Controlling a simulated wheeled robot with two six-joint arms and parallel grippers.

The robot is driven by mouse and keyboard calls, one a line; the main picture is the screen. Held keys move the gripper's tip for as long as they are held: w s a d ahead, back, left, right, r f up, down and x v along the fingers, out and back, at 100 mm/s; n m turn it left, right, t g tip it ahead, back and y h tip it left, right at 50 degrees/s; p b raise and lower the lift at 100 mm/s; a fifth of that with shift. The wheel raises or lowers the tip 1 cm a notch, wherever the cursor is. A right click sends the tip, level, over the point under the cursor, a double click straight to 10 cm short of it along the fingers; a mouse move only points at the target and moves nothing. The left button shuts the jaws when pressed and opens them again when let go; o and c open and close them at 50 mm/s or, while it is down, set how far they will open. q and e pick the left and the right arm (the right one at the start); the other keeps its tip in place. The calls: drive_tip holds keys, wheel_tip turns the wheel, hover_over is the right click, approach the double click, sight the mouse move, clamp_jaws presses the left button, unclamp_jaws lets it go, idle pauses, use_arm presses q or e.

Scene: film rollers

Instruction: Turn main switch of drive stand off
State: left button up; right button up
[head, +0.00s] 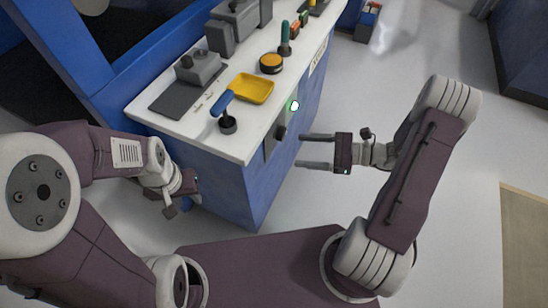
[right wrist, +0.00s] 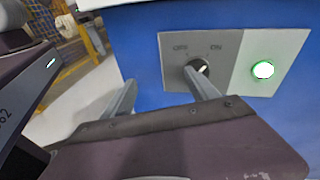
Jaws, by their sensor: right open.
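The main switch is a black rotary knob (head: 281,131) on a grey panel on the side of the blue drive stand (head: 228,190). In the right wrist view the knob (right wrist: 197,70) has a white mark that appears to point up and right, below two small labels. A lamp (right wrist: 263,69) beside it is lit green. My right gripper (head: 300,151) is open and empty, in front of the panel. In the right wrist view one finger overlaps the knob; contact cannot be told. My left gripper (head: 183,195) hangs low beside the stand's front, its jaws unclear.
Open grey floor lies to the right of the stand.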

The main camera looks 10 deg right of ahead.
sight(285, 135)
drive_tip(key=w+d+f+m+t+b, duration=0.2)
drive_tip(key=w+d+f+m+t, duration=0.1)
drive_tip(key=w+d+t, duration=0.15)
drive_tip(key=x, duration=0.3)
drive_tip(key=b+x, duration=0.1)
drive_tip(key=x, duration=0.1)
drive_tip(key=s+b+x, duration=0.1)
drive_tip(key=x, duration=0.2)
drive_tip(key=shift+w+a+f, duration=0.2)
drive_tip(key=shift+a+f, duration=0.1)
drive_tip(key=shift+a, duration=0.3)
drive_tip(key=shift+w+a+r+b, duration=0.1)
drive_tip(key=shift+w+a+b, duration=0.15)
drive_tip(key=shift+a+b, duration=0.05)
use_arm(q)
wheel_tip(285, 135, down, 7)
drive_tip(key=a, duration=0.1)
use_arm(e)
drive_tip(key=c, duration=1.4)
